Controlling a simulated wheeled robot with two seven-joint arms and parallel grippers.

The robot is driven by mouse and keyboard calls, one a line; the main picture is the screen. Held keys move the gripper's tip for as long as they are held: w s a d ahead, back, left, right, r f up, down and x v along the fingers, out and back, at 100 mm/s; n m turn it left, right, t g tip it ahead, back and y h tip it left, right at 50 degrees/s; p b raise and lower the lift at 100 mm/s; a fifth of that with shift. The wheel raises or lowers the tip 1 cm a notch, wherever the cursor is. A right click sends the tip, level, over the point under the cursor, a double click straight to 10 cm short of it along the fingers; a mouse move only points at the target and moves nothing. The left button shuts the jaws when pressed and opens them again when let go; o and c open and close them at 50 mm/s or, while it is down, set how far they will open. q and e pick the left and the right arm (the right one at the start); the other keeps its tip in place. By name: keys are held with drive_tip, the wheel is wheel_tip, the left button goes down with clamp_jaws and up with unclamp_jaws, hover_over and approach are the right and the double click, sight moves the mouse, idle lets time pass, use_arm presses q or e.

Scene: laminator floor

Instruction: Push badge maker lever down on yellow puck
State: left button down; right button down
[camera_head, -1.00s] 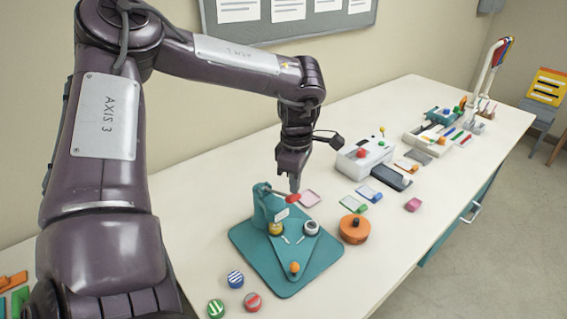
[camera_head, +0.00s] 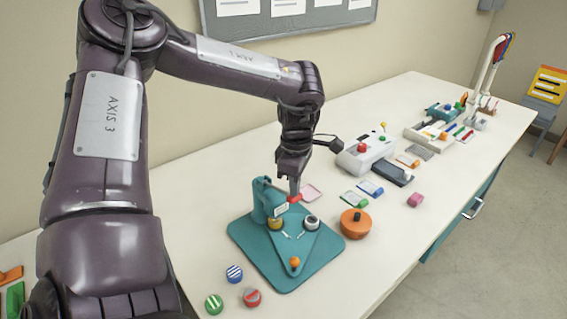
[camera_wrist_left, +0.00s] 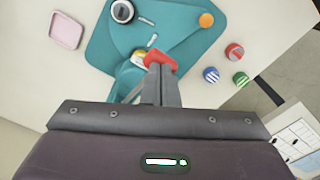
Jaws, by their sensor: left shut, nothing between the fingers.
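The teal badge maker (camera_head: 262,253) stands on the white table, with a lever that ends in a red grip (camera_head: 294,199). The red grip also shows in the left wrist view (camera_wrist_left: 160,61). The yellow puck (camera_head: 275,224) sits on the badge maker below the lever; in the left wrist view the lever end partly hides it (camera_wrist_left: 139,57). A white and black puck (camera_head: 311,223) sits on its other side. My left gripper (camera_head: 295,193) is shut and empty, its fingertips pointing down at the red grip and seeming to touch it. My right gripper is not in view.
Striped round pucks (camera_head: 234,274) stand at the badge maker's front left corner. An orange round container (camera_head: 356,223) is close on its right. A pink tray (camera_head: 312,192) lies behind it. A white machine (camera_head: 364,156) and several small items stand farther back.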

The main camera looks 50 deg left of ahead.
sight(294, 202)
use_arm(q)
wheel_tip(294, 202, down, 6)
drive_tip(key=b, duration=0.4)
idle(0.6)
drive_tip(key=shift+r+p, duration=4)
drive_tip(key=shift+r, duration=1.55)
